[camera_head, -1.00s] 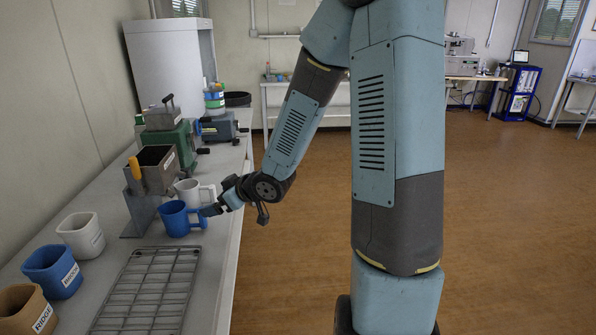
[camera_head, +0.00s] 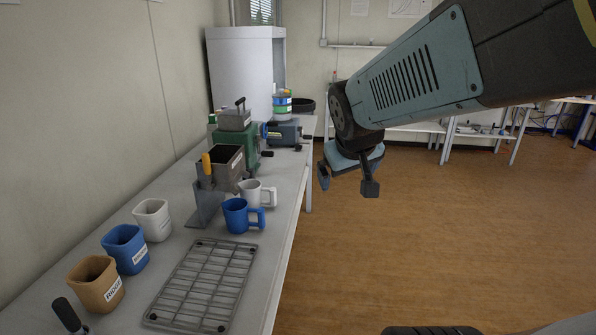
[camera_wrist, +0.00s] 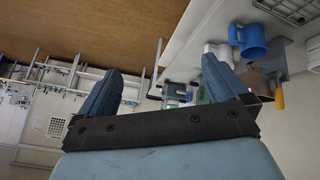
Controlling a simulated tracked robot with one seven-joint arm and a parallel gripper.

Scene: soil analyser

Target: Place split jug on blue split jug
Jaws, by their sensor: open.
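The blue split jug (camera_head: 236,217) stands upright on the bench, its handle pointing right; it also shows in the wrist view (camera_wrist: 252,42). The white split jug (camera_head: 252,192) stands upright just behind it, partly hidden by it, beside the grey splitter (camera_head: 222,168) with an orange handle. In the head view I cannot tell whether the jugs touch. My gripper (camera_head: 347,182) is open and empty, off the bench's right edge and above the floor, to the right of both jugs. Its two spread fingers show in the wrist view (camera_wrist: 165,68).
A wire rack (camera_head: 205,285) lies in front of the blue jug. White (camera_head: 152,219), blue (camera_head: 125,249) and tan (camera_head: 96,283) labelled cups line the left side. A green machine (camera_head: 247,150) and a blue-grey device (camera_head: 284,133) stand behind. Open floor lies right.

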